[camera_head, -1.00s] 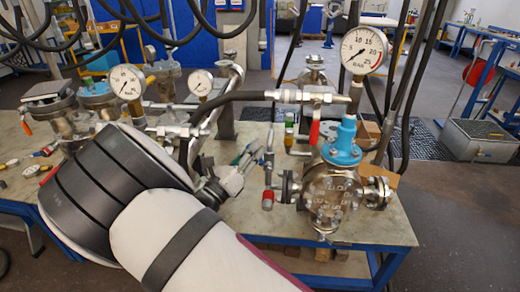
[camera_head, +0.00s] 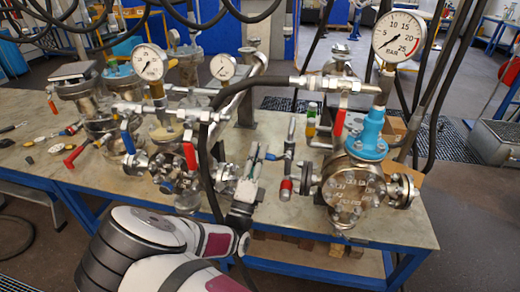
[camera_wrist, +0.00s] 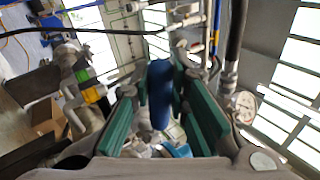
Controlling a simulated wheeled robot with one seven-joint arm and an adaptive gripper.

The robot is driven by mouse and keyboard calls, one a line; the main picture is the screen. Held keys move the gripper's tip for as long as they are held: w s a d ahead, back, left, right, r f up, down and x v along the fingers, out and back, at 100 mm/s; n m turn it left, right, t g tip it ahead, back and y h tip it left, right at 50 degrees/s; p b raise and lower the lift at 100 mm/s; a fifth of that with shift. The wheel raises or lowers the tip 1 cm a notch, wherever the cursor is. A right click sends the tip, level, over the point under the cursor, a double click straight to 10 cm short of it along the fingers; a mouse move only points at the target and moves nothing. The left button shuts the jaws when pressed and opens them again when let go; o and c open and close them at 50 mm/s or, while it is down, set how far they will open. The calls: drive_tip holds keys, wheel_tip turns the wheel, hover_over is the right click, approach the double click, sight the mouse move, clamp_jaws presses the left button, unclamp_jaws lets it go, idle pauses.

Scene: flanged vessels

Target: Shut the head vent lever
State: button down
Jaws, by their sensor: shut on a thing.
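My gripper (camera_head: 253,170) is beside the right-hand flanged vessel (camera_head: 347,187), at the slim upright pipe with a red cap (camera_head: 287,185). In the wrist view, a rounded blue lever handle (camera_wrist: 160,90) lies between the green pads of my gripper (camera_wrist: 161,108), and the jaws are shut on it. In the head view only a small bit of blue lever (camera_head: 272,157) shows by the fingertips. The lever's pivot is mostly hidden. The vessel has a blue neck (camera_head: 371,135) below a large gauge (camera_head: 397,38).
A red lever (camera_head: 339,122) stands on the right vessel's top pipework. A black hose (camera_head: 220,95) arcs down close to my gripper. A left vessel carries a blue lever (camera_head: 128,138) and a red lever (camera_head: 190,157). The bench's front right (camera_head: 407,232) is clear.

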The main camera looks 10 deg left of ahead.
drive_tip(key=shift+a+f+n+y, duration=0.1)
drive_tip(key=shift+f+n+y, duration=0.3)
drive_tip(key=shift+n+y, duration=0.35)
drive_tip(key=shift+f+n+y, duration=0.35)
drive_tip(key=shift+n+y, duration=0.2)
drive_tip(key=shift+n, duration=0.4)
drive_tip(key=shift+f, duration=0.1)
drive_tip(key=c, duration=1.5)
unclamp_jaws()
drive_tip(key=v, duration=1.2)
drive_tip(key=shift+w, duration=0.1)
